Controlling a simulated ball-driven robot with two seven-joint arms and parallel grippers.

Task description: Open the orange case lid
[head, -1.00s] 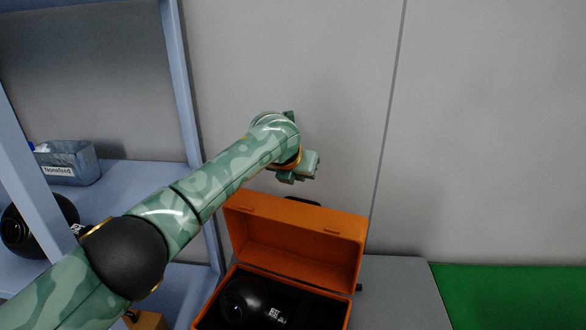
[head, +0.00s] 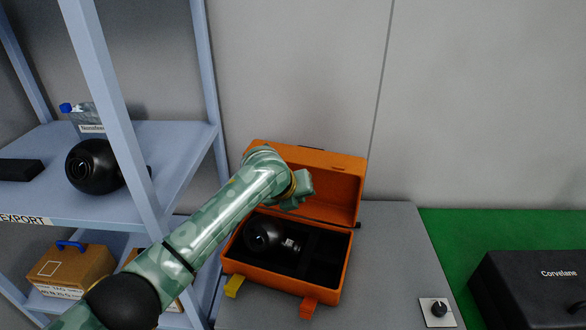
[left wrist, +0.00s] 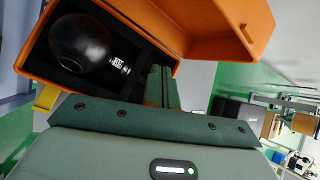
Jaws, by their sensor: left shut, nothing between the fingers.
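The orange case (head: 280,283) stands on the grey table with its lid (head: 335,190) raised up and tilted back. A black round camera (head: 264,236) lies in the left part of its dark interior. The case wall (left wrist: 55,84) and the black camera (left wrist: 80,43) also show in the left wrist view. My left gripper (head: 303,188) is in front of the raised lid, above the case, shut and empty. In the left wrist view its fingers (left wrist: 160,85) overlap the case opening. I cannot tell whether they touch the lid. My right gripper is not in view.
A blue shelf rack (head: 165,150) on the left holds another black camera (head: 93,167), a clear bin (head: 88,120) and a cardboard box (head: 72,268). A black case (head: 530,285) sits on the green mat (head: 450,235). A small knob (head: 438,309) is on the table's front right.

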